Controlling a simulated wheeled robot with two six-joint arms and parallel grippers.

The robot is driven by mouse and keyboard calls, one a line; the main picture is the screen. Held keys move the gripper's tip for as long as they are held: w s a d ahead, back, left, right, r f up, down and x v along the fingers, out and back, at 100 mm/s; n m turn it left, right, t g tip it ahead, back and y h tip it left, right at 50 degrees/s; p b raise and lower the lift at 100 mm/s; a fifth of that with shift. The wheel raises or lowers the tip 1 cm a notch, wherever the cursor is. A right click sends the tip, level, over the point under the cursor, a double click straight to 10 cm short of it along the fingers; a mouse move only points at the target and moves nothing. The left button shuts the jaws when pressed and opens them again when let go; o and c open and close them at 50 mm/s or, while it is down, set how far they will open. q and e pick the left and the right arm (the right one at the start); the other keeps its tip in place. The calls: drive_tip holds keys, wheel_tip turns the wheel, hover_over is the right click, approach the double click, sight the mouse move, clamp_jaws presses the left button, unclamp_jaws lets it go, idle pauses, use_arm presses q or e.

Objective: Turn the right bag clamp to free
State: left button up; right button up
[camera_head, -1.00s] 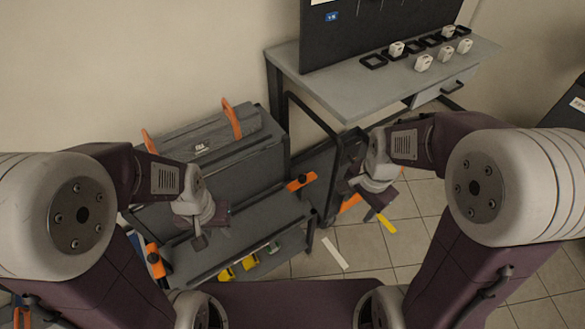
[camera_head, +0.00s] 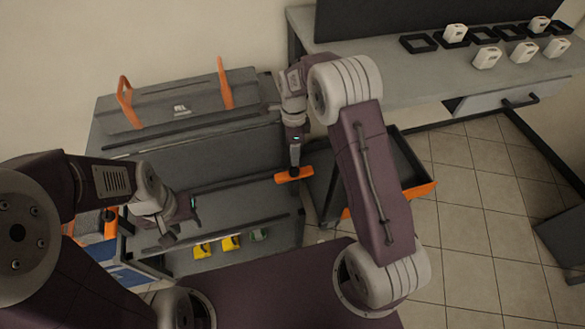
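The right bag clamp (camera_head: 287,177) is an orange bar at the right end of the dark rack. It lies nearly level, tilted slightly up to the right. My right gripper (camera_head: 295,165) points down at its middle, at or touching it. The fingers overlap the clamp's black centre, so I cannot tell whether they are closed on it. A second orange clamp (camera_head: 110,224) shows at the rack's left end, partly behind my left arm. My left gripper (camera_head: 181,222) is open and empty above the rack's lower shelf, apart from that clamp.
Yellow items (camera_head: 203,250) sit low at the front. A grey table (camera_head: 400,88) with black frames and white blocks stands back right. A dark orange-edged tray (camera_head: 400,165) is beside the rack.

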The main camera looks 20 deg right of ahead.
sight(294, 172)
drive_tip(key=shift+d+f, duration=0.1)
drive_tip(key=shift+f, duration=0.1)
drive_tip(key=f, duration=0.3)
drive_tip(key=f+b, duration=0.1)
drive_tip(key=f, duration=0.1)
drive_tip(key=f+b, duration=0.1)
drive_tip(key=f, duration=0.2)
drive_tip(key=shift+s+f, duration=0.3)
clamp_jaws()
idle(0.8)
